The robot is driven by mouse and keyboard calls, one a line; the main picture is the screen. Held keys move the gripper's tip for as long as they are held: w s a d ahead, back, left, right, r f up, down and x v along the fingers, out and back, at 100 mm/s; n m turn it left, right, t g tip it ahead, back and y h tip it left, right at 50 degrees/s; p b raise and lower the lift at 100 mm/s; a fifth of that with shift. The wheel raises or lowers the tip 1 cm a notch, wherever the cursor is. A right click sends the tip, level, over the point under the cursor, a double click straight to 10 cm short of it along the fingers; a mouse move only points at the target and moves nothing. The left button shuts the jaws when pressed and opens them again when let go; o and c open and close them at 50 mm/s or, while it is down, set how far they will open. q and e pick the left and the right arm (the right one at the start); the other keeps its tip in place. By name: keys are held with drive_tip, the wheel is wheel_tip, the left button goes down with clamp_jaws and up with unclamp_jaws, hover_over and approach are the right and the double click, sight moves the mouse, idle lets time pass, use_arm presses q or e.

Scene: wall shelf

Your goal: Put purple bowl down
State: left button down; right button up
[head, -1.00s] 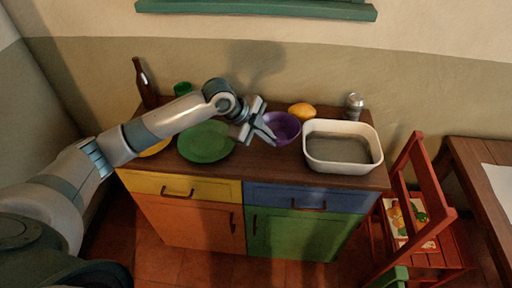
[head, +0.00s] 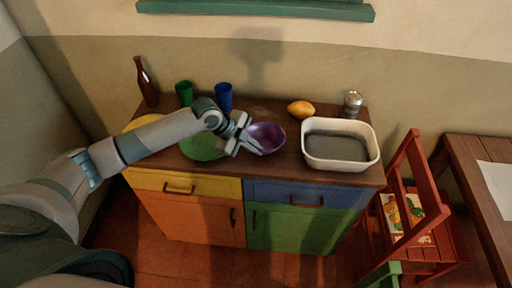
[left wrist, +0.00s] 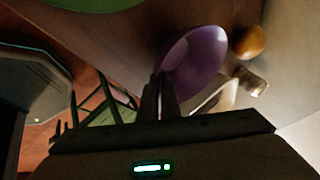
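The purple bowl (head: 268,136) is over the cabinet top, between the green plate (head: 204,148) and the white basin (head: 309,153). My left gripper (head: 251,144) is at the bowl's left rim. In the left wrist view the two fingers (left wrist: 161,90) are close together with the rim of the bowl (left wrist: 200,62) between their tips. I cannot tell whether the bowl touches the wooden top or hangs just above it. My right gripper is out of view.
A brown bottle (head: 147,84), green cup (head: 184,93) and blue cup (head: 224,97) stand at the back left. A yellow plate (head: 142,121) lies partly behind my arm. An orange fruit (head: 301,109) and a can (head: 352,103) are at the back right. A red chair (head: 410,215) stands right.

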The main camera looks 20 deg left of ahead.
use_arm(q)
drive_tip(key=shift+f, duration=0.4)
drive_tip(key=c, duration=2)
unclamp_jaws()
drive_tip(key=shift+b+v, duration=1.65)
drive_tip(key=shift+v, duration=4.35)
drive_tip(key=shift+s, duration=0.1)
